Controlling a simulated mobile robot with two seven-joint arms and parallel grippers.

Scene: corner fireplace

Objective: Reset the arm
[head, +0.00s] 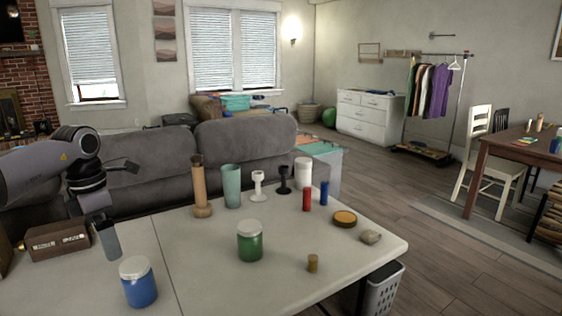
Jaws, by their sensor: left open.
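My left arm comes in from the left over the white table (205,262), its wrist bent so the hand points down. My left gripper (105,236) is open at the table's left part, between a brown wooden box (58,241) and a blue jar with a white lid (138,282). Its fingers overlap in this view, and I see nothing held between them. I cannot tell how high the fingertips are above the table. My right gripper is not in view.
A green jar (250,241), wooden grinder (200,188), teal cup (232,187), white goblet (258,186), black goblet (284,180), white canister (303,174), red cylinder (307,199) and blue cylinder (324,193) stand on the table. A grey sofa (150,160) is behind.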

